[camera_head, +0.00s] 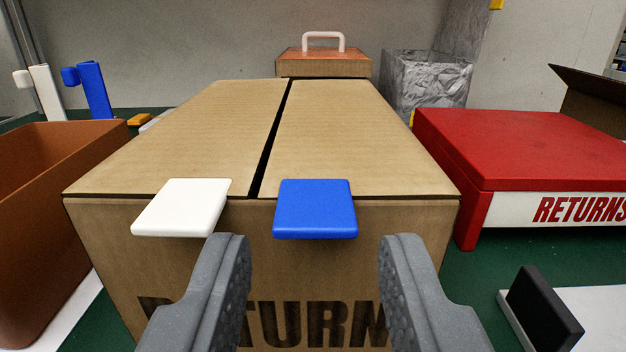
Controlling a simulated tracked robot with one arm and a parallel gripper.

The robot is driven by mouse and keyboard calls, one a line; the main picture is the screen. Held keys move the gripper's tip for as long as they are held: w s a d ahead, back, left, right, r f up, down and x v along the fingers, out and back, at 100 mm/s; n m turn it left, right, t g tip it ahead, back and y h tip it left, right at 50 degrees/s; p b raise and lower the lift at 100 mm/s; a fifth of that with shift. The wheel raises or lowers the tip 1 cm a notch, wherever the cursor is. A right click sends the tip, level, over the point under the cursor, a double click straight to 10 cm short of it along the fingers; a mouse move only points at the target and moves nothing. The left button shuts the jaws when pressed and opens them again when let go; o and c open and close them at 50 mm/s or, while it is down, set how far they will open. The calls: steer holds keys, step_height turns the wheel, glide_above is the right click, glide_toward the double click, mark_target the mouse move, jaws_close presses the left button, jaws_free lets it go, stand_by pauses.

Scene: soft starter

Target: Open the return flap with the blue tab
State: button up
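A cardboard return box (300,275) stands in front of me with its two top flaps shut and a dark gap between them. The right flap (345,140) carries a blue tab (315,208) that juts out over the front edge. The left flap (205,135) carries a white tab (182,207) at the same edge. My gripper (315,245) is open and empty. Its two fingers stand apart in front of the box, just below and to either side of the blue tab. I cannot tell the exact distance to the tab.
A brown open bin (75,145) stands left, and a red RETURNS box (535,145) stands right. A black upright piece (542,310) is at the lower right. Behind are a handled box (323,64) and a silver bin (430,85). White and blue stands (95,92) are back left.

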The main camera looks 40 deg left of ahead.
steer(key=shift+x, duration=0.9)
jaws_close()
steer(key=shift+a, duration=0.15)
steer(key=shift+r, duration=0.1)
steer(key=shift+r+p, duration=0.1)
steer(key=shift+p, duration=0.3)
